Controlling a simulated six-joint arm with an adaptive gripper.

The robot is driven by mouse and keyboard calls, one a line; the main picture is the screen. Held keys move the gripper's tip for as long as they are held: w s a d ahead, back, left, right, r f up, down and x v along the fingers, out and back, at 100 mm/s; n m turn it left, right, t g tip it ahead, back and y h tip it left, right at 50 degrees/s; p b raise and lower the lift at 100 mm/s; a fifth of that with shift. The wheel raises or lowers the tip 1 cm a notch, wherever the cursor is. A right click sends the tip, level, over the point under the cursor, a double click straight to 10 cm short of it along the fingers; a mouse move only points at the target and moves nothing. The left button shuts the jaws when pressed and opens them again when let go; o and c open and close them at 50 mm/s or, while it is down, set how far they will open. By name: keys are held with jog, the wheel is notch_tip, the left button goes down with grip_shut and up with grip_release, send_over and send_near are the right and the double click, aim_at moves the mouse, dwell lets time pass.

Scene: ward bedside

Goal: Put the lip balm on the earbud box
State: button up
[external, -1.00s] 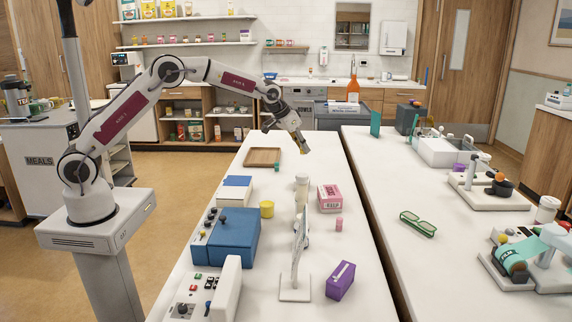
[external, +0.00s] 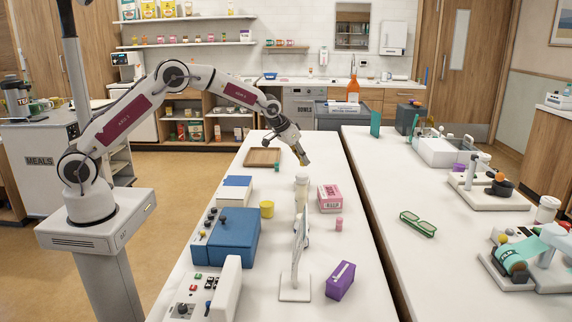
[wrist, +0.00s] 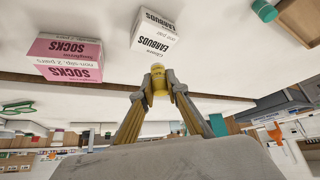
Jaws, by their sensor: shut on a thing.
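The lip balm (wrist: 158,79) is a small yellow cylinder in the wrist view. My gripper (wrist: 158,88) is shut on it, with a finger on each side. In the external view my gripper (external: 303,160) is above the far part of the near table. The white earbud box (wrist: 153,32), with black EARBUDS lettering, lies just beyond the fingertips in the wrist view. A gap shows between the box and the lip balm in that picture. I cannot clearly make out the earbud box in the external view.
A pink socks box (external: 330,198) stands to the right, beside the earbud box in the wrist view. A wooden tray (external: 250,158) and a teal item (external: 277,167) are to the left. A yellow cup (external: 267,209) and a blue case (external: 233,240) are nearer.

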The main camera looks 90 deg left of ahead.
jog(key=shift+f, duration=2.45)
jog(key=shift+f, duration=0.1)
jog(key=o, duration=0.8)
jog(key=shift+v, duration=6.1)
